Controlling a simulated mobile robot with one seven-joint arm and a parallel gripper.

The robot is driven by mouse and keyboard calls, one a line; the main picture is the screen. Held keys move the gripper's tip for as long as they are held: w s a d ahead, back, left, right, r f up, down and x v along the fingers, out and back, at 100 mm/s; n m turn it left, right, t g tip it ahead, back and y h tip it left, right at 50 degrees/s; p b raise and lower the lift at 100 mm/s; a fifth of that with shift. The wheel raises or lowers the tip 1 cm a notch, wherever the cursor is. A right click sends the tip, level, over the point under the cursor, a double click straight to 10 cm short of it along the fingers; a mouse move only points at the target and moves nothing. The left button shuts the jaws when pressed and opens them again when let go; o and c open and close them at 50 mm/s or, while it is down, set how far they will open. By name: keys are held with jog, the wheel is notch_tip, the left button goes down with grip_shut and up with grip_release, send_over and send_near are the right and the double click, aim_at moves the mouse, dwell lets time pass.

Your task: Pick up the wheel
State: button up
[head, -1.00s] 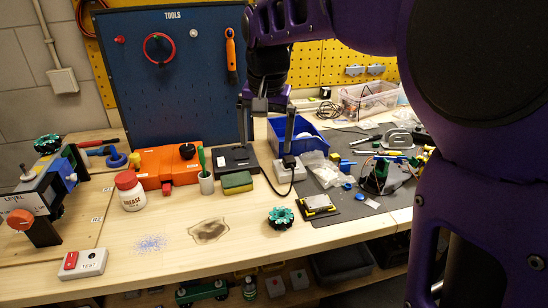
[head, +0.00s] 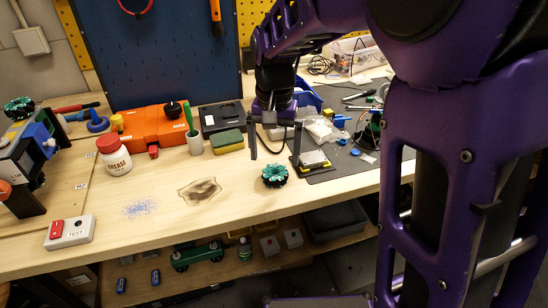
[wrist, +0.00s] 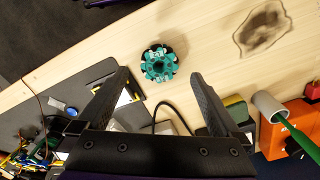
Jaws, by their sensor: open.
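The wheel (head: 274,175) is a small teal-green and black hub with rollers around it. It lies flat on the light wooden bench, near the front edge, and shows in the wrist view (wrist: 159,64) ahead of the fingertips. My gripper (head: 275,157) is open and empty, above the bench and pointing down. In the wrist view its two dark fingers (wrist: 158,80) are spread to either side of the wheel's position, with the wheel apart from both. A second teal wheel (head: 18,107) sits on the device at the far left.
A dark stain (head: 200,190) lies left of the wheel. A yellow-green sponge (head: 227,141) and a grey cup (head: 195,143) stand behind. A grey mat (head: 345,165) with a small yellow-edged device (head: 313,161) and loose parts is to the right. Bare wood lies in front.

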aim_at(275, 168)
notch_tip(275, 168, down, 5)
jog(key=shift+w+f+b, duration=0.15)
jog(key=shift+b, duration=0.45)
jog(key=c, duration=1.5)
jog(key=shift+o, duration=0.2)
